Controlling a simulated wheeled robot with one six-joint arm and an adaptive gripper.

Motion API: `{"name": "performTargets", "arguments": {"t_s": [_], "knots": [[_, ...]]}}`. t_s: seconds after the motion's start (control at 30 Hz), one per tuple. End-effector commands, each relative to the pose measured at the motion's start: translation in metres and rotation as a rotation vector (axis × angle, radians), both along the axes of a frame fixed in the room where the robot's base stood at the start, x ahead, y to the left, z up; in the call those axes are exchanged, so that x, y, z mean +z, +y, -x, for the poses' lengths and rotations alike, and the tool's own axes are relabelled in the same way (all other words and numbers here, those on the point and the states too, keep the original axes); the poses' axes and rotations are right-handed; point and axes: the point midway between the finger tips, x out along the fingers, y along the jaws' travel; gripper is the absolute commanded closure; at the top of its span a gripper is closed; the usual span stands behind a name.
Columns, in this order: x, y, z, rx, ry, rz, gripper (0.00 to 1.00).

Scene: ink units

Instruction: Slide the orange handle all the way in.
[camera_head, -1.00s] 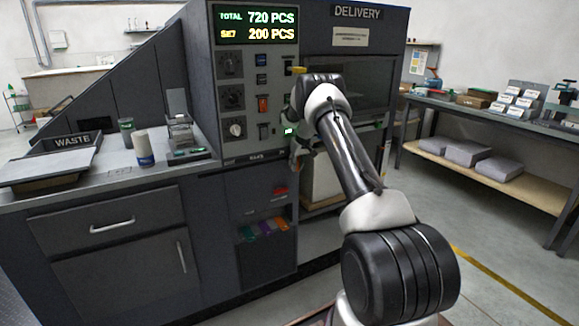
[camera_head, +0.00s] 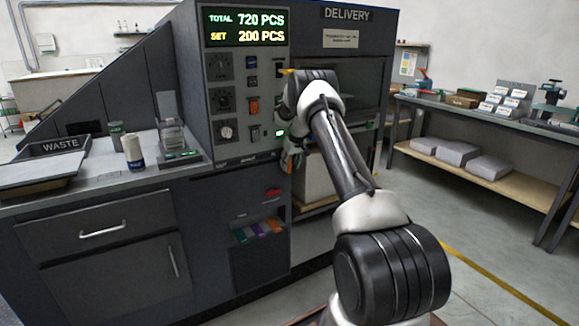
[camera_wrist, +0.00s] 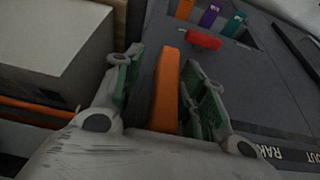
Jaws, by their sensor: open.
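The orange handle (camera_wrist: 166,95) is a long upright bar in the middle of the wrist view. My gripper (camera_wrist: 163,62) is open, with one green-padded finger on each side of the handle. A gap shows beside the handle on both sides near the fingertips; I cannot tell whether its lower part touches anything. In the head view my gripper (camera_head: 292,153) is at the machine's front, below the control panel, mostly behind my arm. The handle is largely hidden there.
A red part (camera_wrist: 204,40) and orange, purple (camera_wrist: 209,15) and green tabs sit on the dark front nearby. A pale box (camera_wrist: 50,45) stands close on the left in the wrist view. The control panel (camera_head: 240,75) is above my gripper. A shelved bench (camera_head: 480,115) stands right.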

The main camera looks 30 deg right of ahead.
Motion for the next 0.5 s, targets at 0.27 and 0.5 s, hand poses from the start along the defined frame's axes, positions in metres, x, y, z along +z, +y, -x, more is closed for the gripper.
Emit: {"name": "performTargets", "arguments": {"t_s": [0.27,0.5], "knots": [[0.06,-0.002,0.024,-0.002,-0.004,0.001,0.59],[0.09,-0.002,0.038,-0.001,-0.001,0.001,0.59]]}}
